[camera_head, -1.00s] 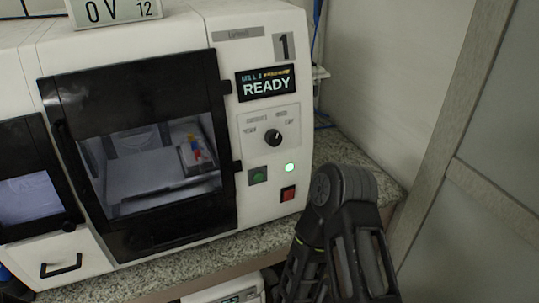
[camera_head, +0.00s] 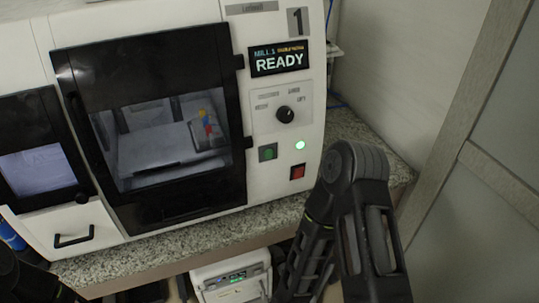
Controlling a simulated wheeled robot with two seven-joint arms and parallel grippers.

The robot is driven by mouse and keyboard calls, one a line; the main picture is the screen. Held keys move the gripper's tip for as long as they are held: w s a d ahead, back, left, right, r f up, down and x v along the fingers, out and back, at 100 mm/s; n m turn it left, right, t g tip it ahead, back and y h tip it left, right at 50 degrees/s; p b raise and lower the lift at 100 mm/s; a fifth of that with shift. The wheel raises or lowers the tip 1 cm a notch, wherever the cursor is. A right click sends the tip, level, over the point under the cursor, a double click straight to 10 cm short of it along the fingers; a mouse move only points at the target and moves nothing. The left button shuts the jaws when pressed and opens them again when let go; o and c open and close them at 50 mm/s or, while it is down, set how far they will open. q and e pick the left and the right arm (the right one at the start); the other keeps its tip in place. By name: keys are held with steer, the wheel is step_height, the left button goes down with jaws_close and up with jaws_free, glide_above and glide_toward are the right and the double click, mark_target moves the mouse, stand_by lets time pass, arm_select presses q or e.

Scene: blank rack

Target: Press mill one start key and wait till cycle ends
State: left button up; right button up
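Mill one (camera_head: 285,218) is a white machine marked 1, and its display (camera_head: 279,59) reads READY. Its dark-framed door (camera_head: 160,205) is shut, with a pale block and small coloured parts visible behind the window. On the panel are a black knob (camera_head: 284,114), a green key (camera_head: 268,152), a lit green lamp (camera_head: 300,145) and a red key (camera_head: 297,172).
The speckled counter (camera_head: 190,237) runs under the machines. A second machine with a dark window (camera_head: 42,172) stands on the left above a drawer with a black handle (camera_head: 74,239). A smaller white device (camera_head: 232,279) stands below the counter. A wall and panelled door close off the right.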

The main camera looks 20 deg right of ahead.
jaws_close()
stand_by(1.4)
